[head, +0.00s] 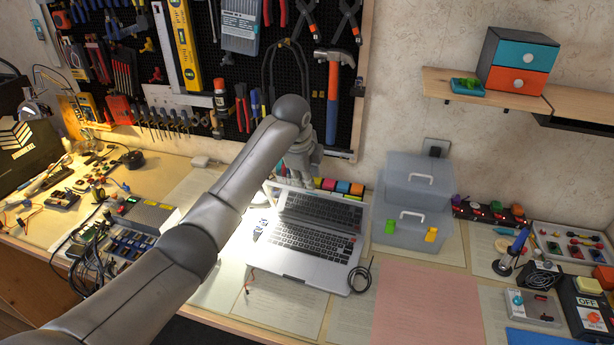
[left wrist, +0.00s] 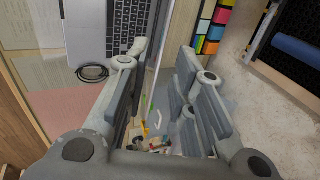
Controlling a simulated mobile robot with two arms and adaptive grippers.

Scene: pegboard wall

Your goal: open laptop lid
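The laptop (head: 300,262) stands on the workbench with its lid (head: 322,208) raised well up from the keyboard, the dark screen facing me. In the left wrist view the laptop base (left wrist: 88,38) lies at upper left and the lid shows nearly edge-on as a thin strip. My left gripper (head: 306,182) is at the lid's top edge in the head view and partly hides it. In the left wrist view its fingers (left wrist: 163,54) are apart, with the lid's strip seen between them; I cannot tell whether either finger touches it. My right gripper is not in view.
Translucent bins (head: 412,222) stand right of the laptop. A black cable (head: 360,279) lies at its right front corner. Colored sticky notes (head: 342,187) sit behind the lid. Electronics (head: 112,238) crowd the bench at left. A pink mat (head: 430,305) at front right is clear.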

